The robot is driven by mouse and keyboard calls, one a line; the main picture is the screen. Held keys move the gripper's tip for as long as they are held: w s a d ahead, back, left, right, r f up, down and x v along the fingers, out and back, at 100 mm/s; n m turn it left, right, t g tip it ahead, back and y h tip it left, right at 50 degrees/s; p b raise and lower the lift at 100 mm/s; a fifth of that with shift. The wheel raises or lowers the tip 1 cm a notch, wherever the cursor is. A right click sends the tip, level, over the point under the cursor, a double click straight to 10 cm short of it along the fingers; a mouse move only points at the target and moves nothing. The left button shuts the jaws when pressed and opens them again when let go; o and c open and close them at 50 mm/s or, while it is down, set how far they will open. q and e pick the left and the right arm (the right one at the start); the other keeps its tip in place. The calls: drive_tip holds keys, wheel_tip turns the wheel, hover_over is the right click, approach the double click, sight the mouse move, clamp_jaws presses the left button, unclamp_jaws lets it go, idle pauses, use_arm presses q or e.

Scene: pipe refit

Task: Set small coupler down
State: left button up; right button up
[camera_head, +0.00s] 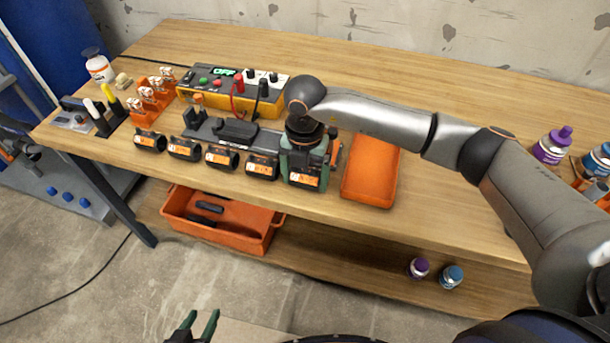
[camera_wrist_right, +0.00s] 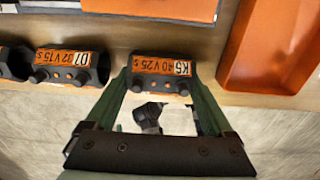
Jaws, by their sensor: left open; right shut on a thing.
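A dark coupler with an orange label (camera_head: 303,180) is between the fingers of my right gripper (camera_head: 306,165), near the table's front edge. In the right wrist view the coupler (camera_wrist_right: 162,68) reads "K5 40 V25 S", and the green fingers press on both its ends. I cannot tell whether it touches the wooden top. My left gripper (camera_head: 199,326) is open and empty at the bottom of the head view, well below the table.
Several similar couplers (camera_head: 222,158) stand in a row to the left; the nearest (camera_wrist_right: 66,68) is close beside the held one. An orange tray (camera_head: 370,172) lies just right. A yellow-edged meter box (camera_head: 232,92) stands behind. An orange bin (camera_head: 222,232) sits on the lower shelf.

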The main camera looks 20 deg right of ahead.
sight(305, 174)
drive_tip(key=shift+f, duration=0.25)
drive_tip(key=o, duration=1.1)
drive_tip(key=shift+r, duration=0.1)
drive_tip(key=shift+r, duration=0.25)
wheel_tip(305, 174, up, 12)
drive_tip(key=shift+f, duration=0.1)
